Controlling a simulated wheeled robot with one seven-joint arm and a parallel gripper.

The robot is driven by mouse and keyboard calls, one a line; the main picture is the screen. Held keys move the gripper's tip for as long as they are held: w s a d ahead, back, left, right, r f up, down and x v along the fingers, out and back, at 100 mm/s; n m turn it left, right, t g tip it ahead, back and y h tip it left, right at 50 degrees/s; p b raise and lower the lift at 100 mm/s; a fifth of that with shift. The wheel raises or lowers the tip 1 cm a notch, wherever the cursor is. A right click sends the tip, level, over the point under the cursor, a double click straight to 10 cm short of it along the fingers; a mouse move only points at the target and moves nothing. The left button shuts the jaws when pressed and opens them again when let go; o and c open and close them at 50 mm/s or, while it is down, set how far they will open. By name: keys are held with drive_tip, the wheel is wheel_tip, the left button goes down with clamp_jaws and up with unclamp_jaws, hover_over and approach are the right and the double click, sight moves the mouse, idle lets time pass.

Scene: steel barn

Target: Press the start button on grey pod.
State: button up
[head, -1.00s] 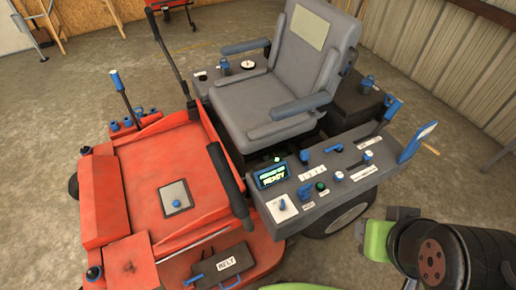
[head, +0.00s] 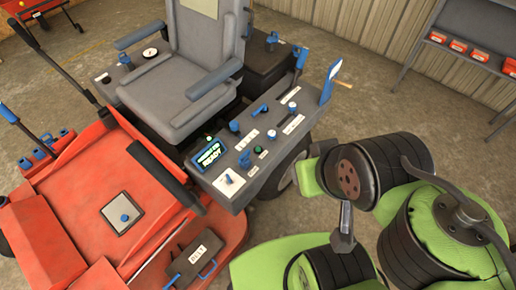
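The grey pod (head: 222,188) is the dark grey control console on the near side of the ride-on mower's seat. Its lit green display (head: 209,155) has the word READY on its lower line. A small round green button (head: 258,149) sits on the pod's top, among blue knobs and white labels too small to read. Nothing touches the button, and I cannot read a start label. My green and black arm is folded at the right, apart from the pod. I cannot clearly make out the gripper's fingers among the arm links.
The pod also carries a blue-handled lever (head: 300,61) and an upright blue paddle (head: 328,82) at its far end. The grey seat (head: 175,96) stands behind it, the red mower deck (head: 85,205) to the left. A shelf (head: 470,55) with red boxes stands at the back right.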

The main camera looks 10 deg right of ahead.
drive_tip(key=shift+c, duration=0.3)
clamp_jaws()
idle(1.3)
